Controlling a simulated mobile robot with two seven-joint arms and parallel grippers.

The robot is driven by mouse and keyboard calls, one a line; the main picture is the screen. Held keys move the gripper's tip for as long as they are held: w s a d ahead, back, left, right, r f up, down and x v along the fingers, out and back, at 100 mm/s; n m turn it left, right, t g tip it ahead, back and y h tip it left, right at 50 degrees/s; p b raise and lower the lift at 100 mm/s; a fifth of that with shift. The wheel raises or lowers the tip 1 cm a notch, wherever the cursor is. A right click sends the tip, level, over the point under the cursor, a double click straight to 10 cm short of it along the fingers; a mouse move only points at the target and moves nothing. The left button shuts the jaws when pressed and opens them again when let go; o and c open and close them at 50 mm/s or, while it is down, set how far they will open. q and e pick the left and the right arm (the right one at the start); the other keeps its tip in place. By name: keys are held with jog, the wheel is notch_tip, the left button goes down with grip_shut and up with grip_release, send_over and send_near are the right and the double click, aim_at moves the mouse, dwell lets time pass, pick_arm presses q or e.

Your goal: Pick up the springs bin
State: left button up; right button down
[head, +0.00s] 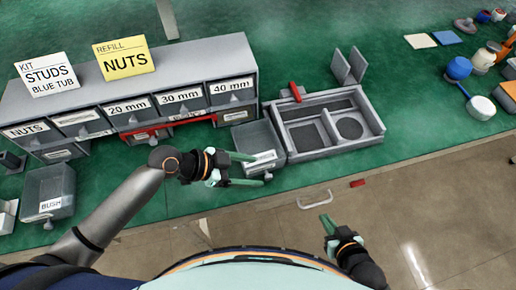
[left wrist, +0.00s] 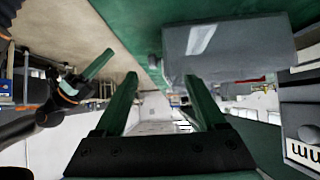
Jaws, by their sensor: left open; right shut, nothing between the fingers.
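A grey open bin (head: 256,137) stands near the front edge of the green bench, left of the grey compartment tray. It has a white front label, partly hidden and not readable, so I cannot confirm that it is the springs bin. My left gripper (head: 256,170) is open at the bin's front, its fingers overlapping the bin's lower left corner. In the left wrist view, the grey bin (left wrist: 235,42) appears beyond the open fingers of my left gripper (left wrist: 160,78), mostly past the right finger; contact is unclear. My right gripper (head: 326,220) is shut and empty over the floor.
A grey drawer cabinet (head: 222,65) stands behind, with a red frame (head: 150,131) on its front. The compartment tray (head: 375,126) is right of the bin. A bin labelled BUSH (head: 45,184) stands left. Cups and tubs crowd the far right.

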pick_arm(q)
jog(key=shift+p+x, duration=0.3)
jog(key=shift+x, duration=2.3)
jog(key=shift+s, duration=0.1)
grip_shut()
